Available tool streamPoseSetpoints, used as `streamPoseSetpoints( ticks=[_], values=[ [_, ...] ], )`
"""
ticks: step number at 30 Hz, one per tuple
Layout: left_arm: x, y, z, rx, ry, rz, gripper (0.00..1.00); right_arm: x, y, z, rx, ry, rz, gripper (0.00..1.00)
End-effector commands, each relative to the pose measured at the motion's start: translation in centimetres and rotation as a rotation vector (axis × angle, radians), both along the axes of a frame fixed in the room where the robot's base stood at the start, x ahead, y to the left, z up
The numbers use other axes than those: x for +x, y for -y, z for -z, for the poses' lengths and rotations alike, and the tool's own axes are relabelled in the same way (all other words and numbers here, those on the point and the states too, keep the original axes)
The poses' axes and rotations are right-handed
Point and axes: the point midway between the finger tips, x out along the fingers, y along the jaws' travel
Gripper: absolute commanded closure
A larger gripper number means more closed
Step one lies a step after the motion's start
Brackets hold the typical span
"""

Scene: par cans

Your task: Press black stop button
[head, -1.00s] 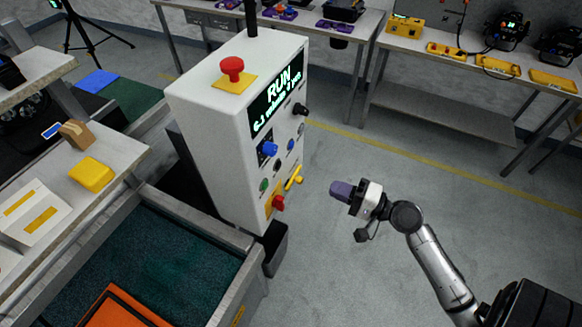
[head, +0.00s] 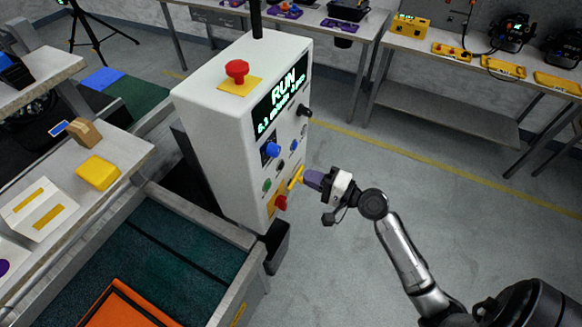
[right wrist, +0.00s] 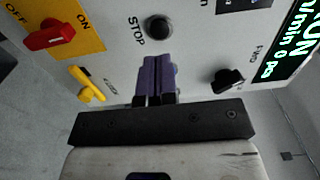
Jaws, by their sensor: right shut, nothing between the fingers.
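The black stop button (right wrist: 159,27) is a dark round cap on the white panel, marked STOP, in the right wrist view. In the head view it is a small dark spot (head: 281,163) on the front of the white control cabinet (head: 216,140). My right gripper (head: 308,177) is shut and empty, its purple fingers pointing at the panel beside the yellow lever. In the right wrist view the gripper's fingertips (right wrist: 156,60) lie below the stop button in the picture, apart from it. I cannot tell whether they touch the panel. My left gripper is not in view.
A red mushroom button (head: 237,70) tops the cabinet. Floor right of the cabinet is clear.

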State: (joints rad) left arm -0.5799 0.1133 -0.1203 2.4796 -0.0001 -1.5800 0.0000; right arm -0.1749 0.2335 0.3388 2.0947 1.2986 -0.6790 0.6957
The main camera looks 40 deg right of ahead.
Motion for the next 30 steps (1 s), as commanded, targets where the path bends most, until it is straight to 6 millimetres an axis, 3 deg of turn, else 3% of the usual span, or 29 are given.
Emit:
streamPoseSetpoints(
  ticks=[6,12,30],
  values=[
    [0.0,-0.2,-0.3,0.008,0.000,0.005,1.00,3.3,-1.3,-0.1,0.002,0.001,0.000,1.00],
    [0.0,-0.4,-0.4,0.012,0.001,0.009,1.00,4.9,-1.9,0.0,0.001,-0.001,0.000,1.00],
    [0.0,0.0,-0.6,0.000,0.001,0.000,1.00,5.9,-2.3,0.0,-0.002,-0.001,0.000,1.00]
  ],
)
